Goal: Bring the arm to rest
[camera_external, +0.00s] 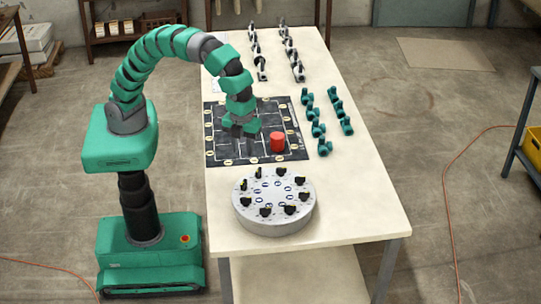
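My gripper (243,130) is at the end of my green arm, pointing down over the black board (217,148) on the table. It is a little above or at the board; the exact height is hard to tell. Its fingers are small and dark here, and I cannot tell whether they are apart. No held object shows between them. A red cylinder (278,142) stands on the board just right of my gripper. My arm arches up from its green base on the left and over the table's left edge.
A round grey disc (274,225) with several black knobs stands at the table's front. Several teal pipe pieces (318,129) stand right of the board. Black-and-white fittings (289,48) stand at the back. The table's (361,205) front right is clear.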

